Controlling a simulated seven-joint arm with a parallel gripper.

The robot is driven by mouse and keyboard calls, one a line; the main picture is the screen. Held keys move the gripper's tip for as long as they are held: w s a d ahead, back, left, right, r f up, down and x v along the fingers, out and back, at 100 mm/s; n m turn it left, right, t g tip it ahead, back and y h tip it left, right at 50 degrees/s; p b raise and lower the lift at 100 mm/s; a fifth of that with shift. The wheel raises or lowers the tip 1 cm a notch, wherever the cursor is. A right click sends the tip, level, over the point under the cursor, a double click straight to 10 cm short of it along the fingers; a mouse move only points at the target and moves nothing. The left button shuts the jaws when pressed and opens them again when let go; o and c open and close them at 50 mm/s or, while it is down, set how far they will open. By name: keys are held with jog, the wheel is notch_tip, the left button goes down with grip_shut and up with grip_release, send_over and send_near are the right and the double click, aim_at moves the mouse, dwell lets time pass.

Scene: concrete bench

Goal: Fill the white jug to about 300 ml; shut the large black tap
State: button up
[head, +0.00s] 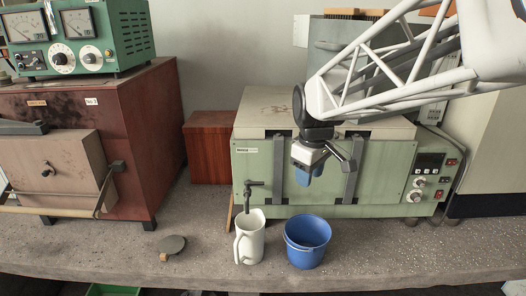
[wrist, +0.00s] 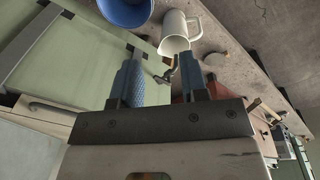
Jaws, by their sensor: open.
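The white jug (head: 250,243) stands upright on the bench in the head view, its handle to the left. It also shows in the wrist view (wrist: 178,32). The black tap (head: 248,190) sticks out at the left front of the green machine, its spout just over the jug's mouth. It is small in the wrist view (wrist: 168,72), between my fingers but beyond them. I cannot make out any water or the level in the jug. My gripper (head: 310,170) is open and empty, in front of the machine, above and right of the tap, touching neither jug nor tap.
A blue bucket (head: 307,243) stands just right of the jug. A round dark disc with a handle (head: 173,245) lies to the left. The green machine (head: 310,190) with dark straps stands behind, its control panel (head: 428,175) on the right. Bench at front right is clear.

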jog(key=w+a+f+n, duration=0.2)
jog(key=w+a+n, duration=0.25)
jog(key=w, duration=0.45)
jog(key=n+g, duration=0.1)
jog(key=n, duration=0.3)
send_over(258, 182)
jog(key=shift+f, duration=2.45)
jog(key=shift+f, duration=3.9)
grip_shut()
